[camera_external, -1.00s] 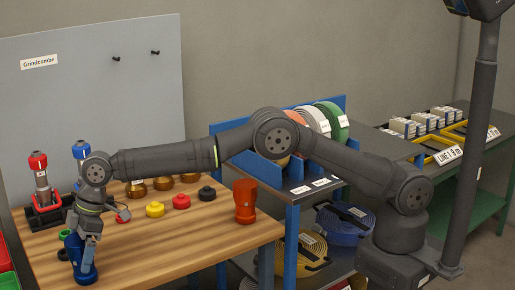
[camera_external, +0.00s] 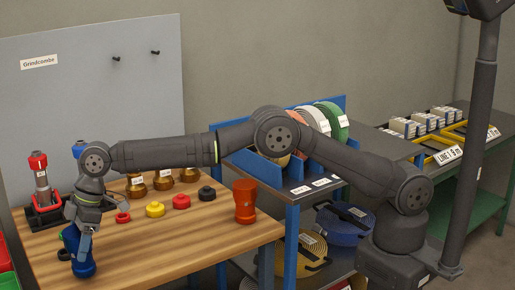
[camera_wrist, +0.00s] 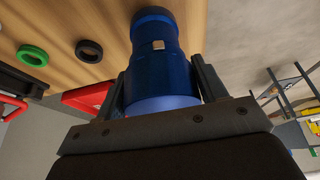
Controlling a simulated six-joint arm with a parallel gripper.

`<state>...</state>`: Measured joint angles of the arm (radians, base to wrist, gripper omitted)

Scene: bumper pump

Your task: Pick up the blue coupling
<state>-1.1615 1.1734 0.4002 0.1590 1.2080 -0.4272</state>
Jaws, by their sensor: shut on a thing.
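The blue coupling (camera_external: 84,267) is at the front left of the wooden bench, roughly upright. My gripper (camera_external: 81,247) is shut on it from above, with the fingers on both sides of its body. In the wrist view the coupling (camera_wrist: 158,58) sits between the two fingers of my gripper (camera_wrist: 160,80), its dark lower end pointing away from me. Whether its base is clear of the bench top is hard to tell. My gripper hides its upper part in the external view.
An orange coupling (camera_external: 245,201) stands at the bench's right. A red-topped nozzle (camera_external: 40,179) stands at the left. A green ring (camera_wrist: 32,55) and black ring (camera_wrist: 89,51) lie near the coupling.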

